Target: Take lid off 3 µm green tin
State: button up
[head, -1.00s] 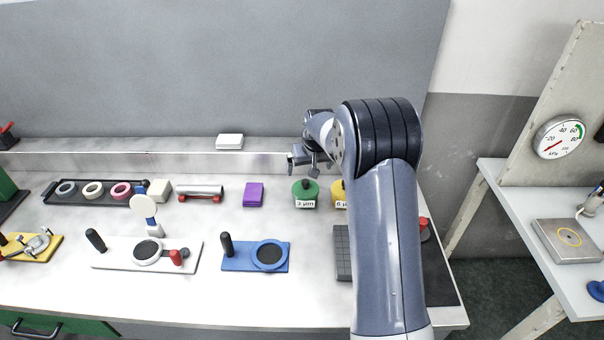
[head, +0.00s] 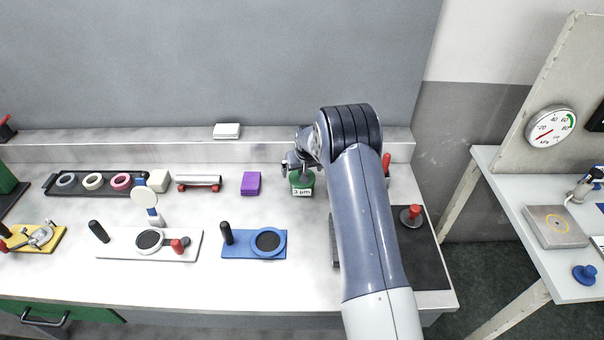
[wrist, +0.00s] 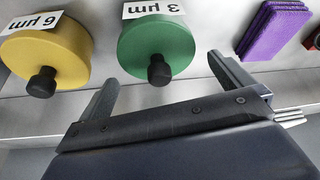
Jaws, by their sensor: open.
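The green tin (head: 302,184) labelled 3 µm stands on the bench near the back in the head view. In the wrist view the green tin (wrist: 158,45) shows its green lid with a black knob (wrist: 158,71) on top. My gripper (head: 292,163) is over the tin in the head view, partly covering its top. In the wrist view my gripper (wrist: 160,75) is open, one finger on each side of the knob in the picture. The fingers hold nothing. I cannot tell whether the fingers are level with the knob.
A yellow 6 µm tin (wrist: 45,50) stands beside the green one, hidden behind my arm in the head view. A purple block (head: 251,183) lies left of the green tin. A blue plate (head: 240,245) with a black handle lies in front.

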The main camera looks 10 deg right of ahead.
jog(key=shift+w+f, duration=0.2)
jog(key=shift+f, duration=0.25)
jog(key=shift+c, duration=0.2)
jog(key=c, duration=0.9)
jog(key=shift+o, duration=0.2)
jog(key=shift+r, duration=0.15)
